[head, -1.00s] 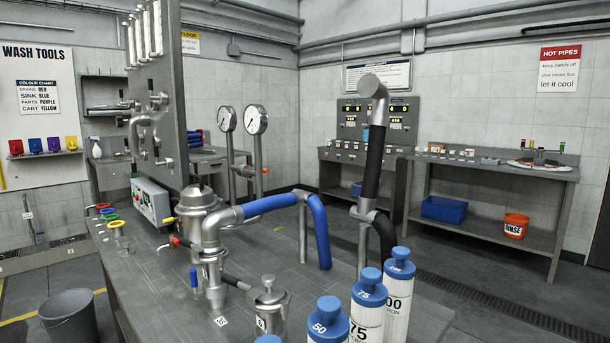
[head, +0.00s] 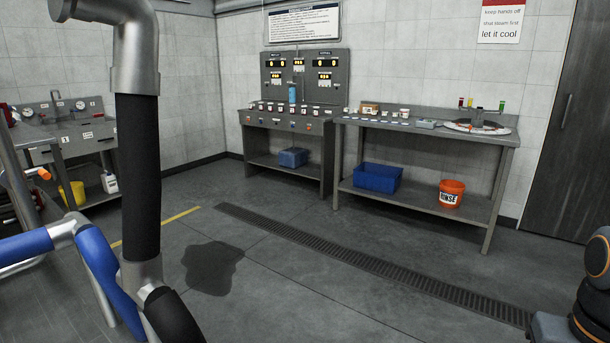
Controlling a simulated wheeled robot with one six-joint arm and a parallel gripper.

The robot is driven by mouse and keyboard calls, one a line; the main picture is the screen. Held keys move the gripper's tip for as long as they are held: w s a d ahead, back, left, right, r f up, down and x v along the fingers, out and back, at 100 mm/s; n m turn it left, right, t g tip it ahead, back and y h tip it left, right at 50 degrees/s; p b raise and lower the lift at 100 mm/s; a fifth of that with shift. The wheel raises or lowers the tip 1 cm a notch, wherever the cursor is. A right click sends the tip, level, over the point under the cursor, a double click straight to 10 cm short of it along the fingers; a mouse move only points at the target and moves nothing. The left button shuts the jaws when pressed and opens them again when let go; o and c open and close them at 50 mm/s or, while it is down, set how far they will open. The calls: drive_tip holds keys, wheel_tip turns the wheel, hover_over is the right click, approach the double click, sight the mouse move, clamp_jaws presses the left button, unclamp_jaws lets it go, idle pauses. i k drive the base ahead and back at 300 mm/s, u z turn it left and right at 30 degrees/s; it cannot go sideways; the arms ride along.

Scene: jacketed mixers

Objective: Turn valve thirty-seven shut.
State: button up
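No valve with a readable number 37 shows in the head view. An orange valve handle (head: 40,173) sticks out from a grey pipe at the left edge; no number on it can be read. A thick black-sleeved pipe (head: 138,180) with metal elbows stands close on the left, beside a blue-sleeved pipe (head: 96,257). My gripper is not in view; only dark arm links with orange rings, which look like mine, show at the lower right edge.
A control panel (head: 305,78) stands on a back bench. A grey bench (head: 428,130) to its right holds small items, with a blue bin (head: 377,178) and an orange RINSE bucket (head: 451,193) below. A floor grate (head: 370,262) and dark puddle (head: 211,266) lie on otherwise open floor.

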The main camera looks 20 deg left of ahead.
sight(44, 174)
drive_tip(key=i, duration=2.25)
drive_tip(key=u, duration=3.65)
drive_tip(key=i, duration=1)
drive_tip(key=u, duration=0.05)
